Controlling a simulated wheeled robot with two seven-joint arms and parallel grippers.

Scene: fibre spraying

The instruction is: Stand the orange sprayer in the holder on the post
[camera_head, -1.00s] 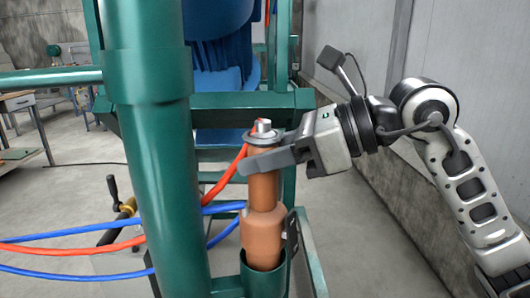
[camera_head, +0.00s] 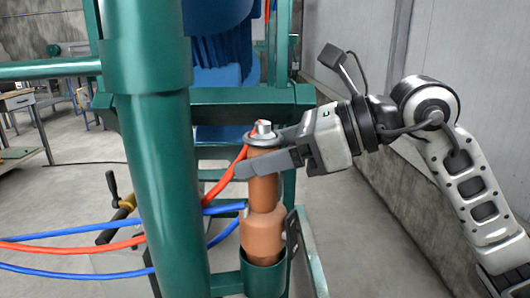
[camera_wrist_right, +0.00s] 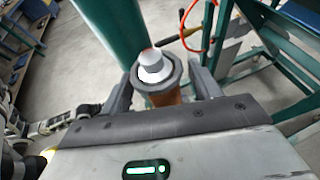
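The orange sprayer (camera_head: 262,232) stands upright in the head view, its lower end inside the green cup-shaped holder (camera_head: 262,279) beside the thick green post (camera_head: 165,170). Its grey collar and light cap (camera_wrist_right: 152,68) show in the right wrist view. My right gripper (camera_head: 245,165) reaches in from the right, with its fingers on either side of the sprayer's upper part, just below the collar. In the wrist view the fingers (camera_wrist_right: 163,95) stand apart, with gaps to the sprayer. The sprayer's bottom is hidden in the holder.
A red hose (camera_head: 222,185) and blue hoses (camera_head: 60,233) run behind the post to the left. A green frame (camera_head: 240,105) with blue material stands behind. A grey wall is at the right, with clear floor (camera_head: 370,250) before it. A workbench (camera_head: 18,100) is far left.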

